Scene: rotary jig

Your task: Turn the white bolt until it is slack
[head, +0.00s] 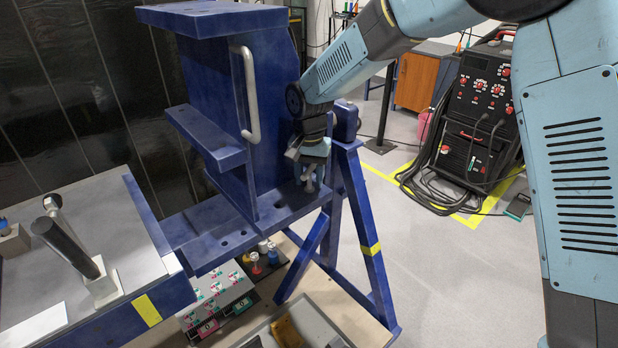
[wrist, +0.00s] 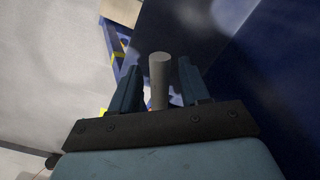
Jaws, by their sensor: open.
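The bolt is a pale grey-white round bar (wrist: 159,80) in the wrist view. It stands between the two dark fingers of my gripper (wrist: 158,66), with a visible gap to each finger. My gripper is open around it and does not look closed on it. In the head view my gripper (head: 309,172) is at the right side of the blue jig (head: 215,100), low by its base plate. A small pale piece shows at the fingertips there, but the gripper hides most of it. I cannot tell how tight the bolt sits.
A white bent handle (head: 250,95) stands out from the jig close to my arm. A blue brace leg (head: 365,235) is just right of my gripper. A bench (head: 140,265) is at left and a welding machine (head: 482,115) at right.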

